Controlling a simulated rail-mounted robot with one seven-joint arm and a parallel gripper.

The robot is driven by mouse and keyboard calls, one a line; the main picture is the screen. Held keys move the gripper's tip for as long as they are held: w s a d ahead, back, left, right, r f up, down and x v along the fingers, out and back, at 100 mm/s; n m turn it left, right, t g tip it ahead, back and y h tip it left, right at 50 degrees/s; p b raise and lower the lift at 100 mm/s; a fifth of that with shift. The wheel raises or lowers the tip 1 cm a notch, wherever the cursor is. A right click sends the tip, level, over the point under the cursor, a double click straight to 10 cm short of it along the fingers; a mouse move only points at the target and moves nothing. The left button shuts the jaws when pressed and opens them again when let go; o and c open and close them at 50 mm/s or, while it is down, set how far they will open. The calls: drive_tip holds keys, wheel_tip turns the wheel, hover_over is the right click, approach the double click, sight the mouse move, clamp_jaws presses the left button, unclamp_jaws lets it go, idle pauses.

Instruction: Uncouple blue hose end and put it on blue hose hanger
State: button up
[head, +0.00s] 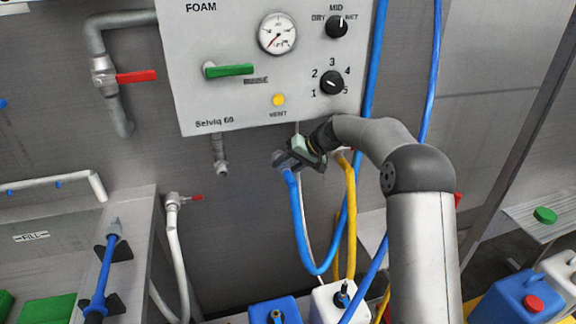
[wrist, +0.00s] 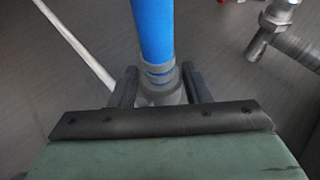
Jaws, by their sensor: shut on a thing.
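My gripper (head: 286,160) is below the grey foam panel (head: 225,112), shut on the blue hose end (head: 280,163). In the wrist view, the gripper's dark fingers (wrist: 160,88) stand on either side of the grey collar of the blue hose end (wrist: 158,78). The blue hose (head: 300,225) hangs from the gripper in a loop and rises again to the right. The head view does not clearly show whether the hose end touches an outlet. I cannot clearly identify the blue hose hanger; a small blue piece (head: 3,104) shows at the left edge.
A bare metal pipe stub (head: 220,155) hangs under the panel, left of the gripper. A yellow hose (head: 350,205) hangs close on the right. A red-handled valve (head: 135,77) is at upper left. Containers (head: 275,309) stand below. The wall between stub and left bench is mostly clear.

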drive_tip(key=shift+w+a+r+p, duration=0.15)
drive_tip(key=shift+w+p, duration=0.15)
drive_tip(key=shift+r, duration=0.15)
drive_tip(key=shift+w+a+r+p, duration=0.15)
drive_tip(key=shift+r+p, duration=0.15)
drive_tip(key=shift+p, duration=0.15)
drive_tip(key=shift+a+r, duration=0.1)
drive_tip(key=shift+r, duration=0.1)
drive_tip(key=shift+f+b, duration=0.2)
drive_tip(key=shift+b, duration=0.2)
drive_tip(key=shift+s+f+b, duration=0.3)
drive_tip(key=shift+b, duration=0.2)
drive_tip(key=shift+s+d+b, duration=0.35)
drive_tip(key=shift+s, duration=0.15)
drive_tip(key=shift+d+f, duration=0.25)
drive_tip(key=shift+f, duration=0.05)
idle(0.7)
drive_tip(key=shift+w+a+r+p, duration=0.1)
drive_tip(key=shift+w+a+p, duration=0.15)
drive_tip(key=shift+w+p, duration=0.35)
